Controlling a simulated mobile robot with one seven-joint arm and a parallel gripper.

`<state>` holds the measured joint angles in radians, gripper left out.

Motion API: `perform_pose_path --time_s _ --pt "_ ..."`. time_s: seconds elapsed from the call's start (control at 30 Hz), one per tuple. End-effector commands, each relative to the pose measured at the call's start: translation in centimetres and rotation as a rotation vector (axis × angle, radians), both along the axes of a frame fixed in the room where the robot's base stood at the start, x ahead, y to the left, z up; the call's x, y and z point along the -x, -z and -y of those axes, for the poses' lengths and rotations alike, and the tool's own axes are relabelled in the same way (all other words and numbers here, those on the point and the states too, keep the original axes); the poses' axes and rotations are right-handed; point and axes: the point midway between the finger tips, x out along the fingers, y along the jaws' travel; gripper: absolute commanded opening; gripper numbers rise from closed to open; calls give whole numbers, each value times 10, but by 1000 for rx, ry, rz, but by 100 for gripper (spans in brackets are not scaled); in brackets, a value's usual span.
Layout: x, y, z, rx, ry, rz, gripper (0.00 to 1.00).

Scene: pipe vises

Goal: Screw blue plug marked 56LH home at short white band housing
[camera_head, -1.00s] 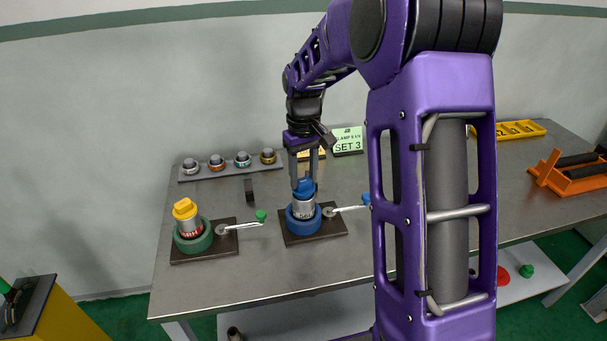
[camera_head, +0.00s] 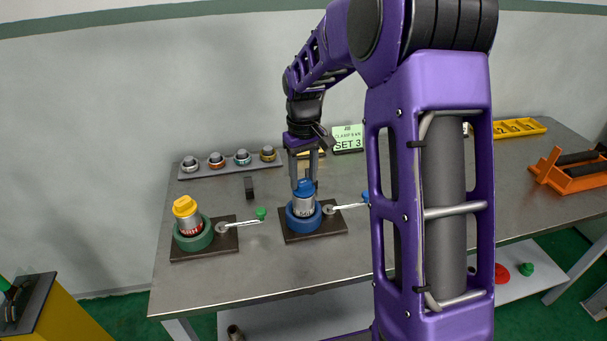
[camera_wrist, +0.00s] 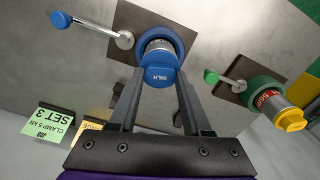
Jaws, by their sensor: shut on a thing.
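The blue plug (camera_head: 304,187), with dark lettering that reads like 56LH in the wrist view (camera_wrist: 159,76), sits at the top mouth of a silver housing (camera_head: 303,208). The housing stands upright in the blue round vise (camera_head: 290,221); a pale band shows on it in the wrist view (camera_wrist: 160,46). My gripper (camera_head: 304,182) points down from above with its two fingers on either side of the plug, shut on it. The wrist view also shows my gripper (camera_wrist: 161,80) at the plug. How deep the plug's thread sits is hidden.
Left stands a green vise (camera_head: 183,243) holding a red-banded housing with a yellow plug (camera_head: 185,207). Both vises have lever handles. A rack (camera_head: 230,168) of ringed parts lies behind, beside a SET 3 card (camera_head: 348,139). An orange tray (camera_head: 570,172) is far right.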

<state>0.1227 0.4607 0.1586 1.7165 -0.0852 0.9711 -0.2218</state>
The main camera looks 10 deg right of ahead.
Motion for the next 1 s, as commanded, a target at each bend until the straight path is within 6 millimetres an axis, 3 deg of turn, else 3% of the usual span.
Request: perform_pose_path --time_s 0.03,0.23,0.63,0.77,1.0 --pt "0 1 0 0 0 0 50" --pt "0 0 0 0 0 0 83" --pt "0 -9 0 0 0 2 83" --pt "-1 -32 0 0 0 4 83" --pt "-1 -91 0 1 0 4 83"
